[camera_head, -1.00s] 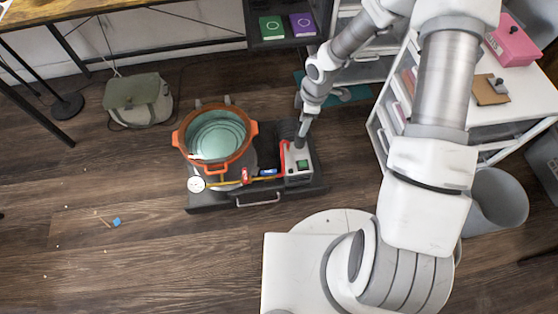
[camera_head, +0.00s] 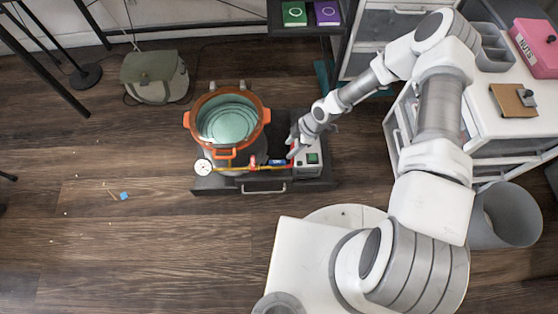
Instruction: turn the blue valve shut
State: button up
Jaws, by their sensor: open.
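The blue valve (camera_head: 277,162) sits on the thin yellow pipe (camera_head: 230,167) along the front of a low dark platform. A red valve (camera_head: 253,162) is on the same pipe, just to its left. My gripper (camera_head: 291,154) is open, pointing down just right of the blue valve, near the grey box with a green switch (camera_head: 312,158). I cannot tell whether its fingers touch anything. The blue handle's exact angle is too small to tell.
An orange pot (camera_head: 262,100) with pale green liquid stands behind the pipe. A round gauge (camera_head: 203,167) is at the pipe's left end. The dark platform (camera_head: 215,185) has a front handle. A white shelf unit (camera_head: 515,138) is at right. The floor in front is mostly clear.

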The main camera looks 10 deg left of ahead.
aim_at(277, 162)
jog(key=b+x, duration=0.3)
jog(key=x, duration=0.8)
jog(key=shift+f, duration=0.1)
grip_shut()
